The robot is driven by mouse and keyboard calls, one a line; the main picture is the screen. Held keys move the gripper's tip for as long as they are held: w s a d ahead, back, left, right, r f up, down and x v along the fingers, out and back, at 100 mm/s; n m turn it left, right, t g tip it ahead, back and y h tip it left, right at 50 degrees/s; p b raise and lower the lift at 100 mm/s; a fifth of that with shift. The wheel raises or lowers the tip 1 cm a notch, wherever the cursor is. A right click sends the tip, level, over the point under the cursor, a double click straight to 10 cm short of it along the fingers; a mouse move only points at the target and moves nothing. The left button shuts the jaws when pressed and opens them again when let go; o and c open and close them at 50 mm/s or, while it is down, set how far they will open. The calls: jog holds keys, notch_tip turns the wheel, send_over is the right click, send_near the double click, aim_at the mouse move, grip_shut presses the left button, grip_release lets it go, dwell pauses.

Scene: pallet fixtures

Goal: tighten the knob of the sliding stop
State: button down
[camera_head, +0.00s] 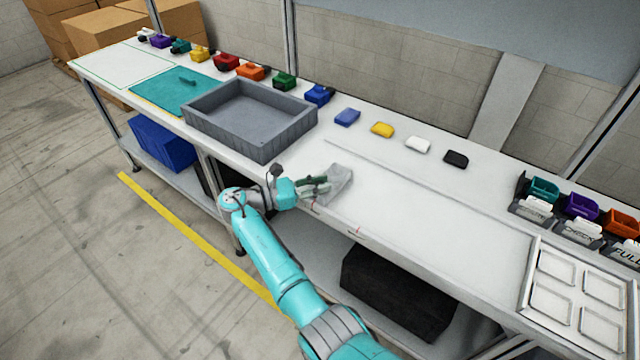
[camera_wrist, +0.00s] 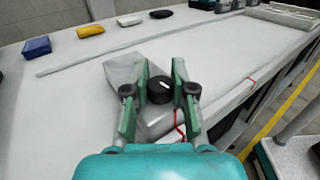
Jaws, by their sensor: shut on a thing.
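The sliding stop is a grey metal block (camera_head: 340,184) on the table near its front edge; it also shows in the wrist view (camera_wrist: 122,68). Its knob (camera_wrist: 160,89) is round and black with a white mark on top. My gripper (camera_head: 318,183) is at the stop. In the wrist view my gripper (camera_wrist: 159,92) has its two green fingers on either side of the knob, shut on it. The knob is hidden behind my fingers in the head view. A red line (camera_wrist: 178,122) runs by the stop near the table edge.
A grey tray (camera_head: 190,112) stands left of the stop. Blue (camera_head: 347,117), yellow (camera_head: 382,130), white (camera_head: 417,145) and black (camera_head: 456,159) blocks lie behind a long thin strip (camera_head: 420,180). A tray with square pockets (camera_head: 526,290) is at the right. The table right of the stop is clear.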

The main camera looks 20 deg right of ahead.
jog(key=shift+f+m+g, duration=0.1)
jog(key=shift+m+g, duration=0.5)
jog(key=shift+g, duration=0.5)
jog(key=c, duration=0.9)
grip_release()
jog(key=shift+d, duration=0.1)
jog(key=shift+c, duration=0.2)
notch_tip(320, 180, up, 10)
jog(key=shift+r, duration=0.1)
